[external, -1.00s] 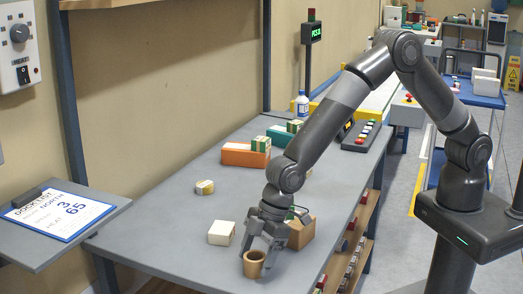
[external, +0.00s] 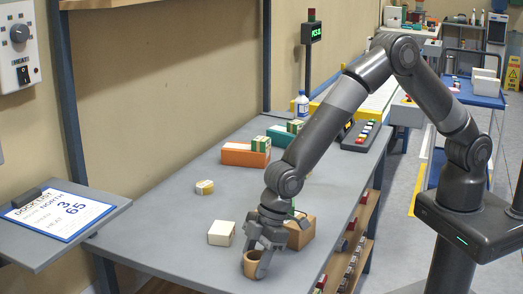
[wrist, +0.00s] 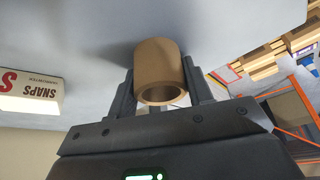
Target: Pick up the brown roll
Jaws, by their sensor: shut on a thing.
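The brown roll (external: 251,267) stands upright on the grey table near its front edge. In the wrist view the brown roll (wrist: 157,66) sits between my two fingers, with its open hollow end facing the camera. My gripper (external: 257,262) points down from above and is shut on the roll, one finger on each side. The fingers also show in the wrist view, and my gripper (wrist: 159,88) has the roll filling the space between them. One finger hides part of the roll in the external view.
A white box (external: 221,233) stands left of my gripper, and a brown box (external: 303,232) stands close behind it on the right. A small yellow-and-white box (external: 204,187) and an orange box (external: 240,154) are farther back.

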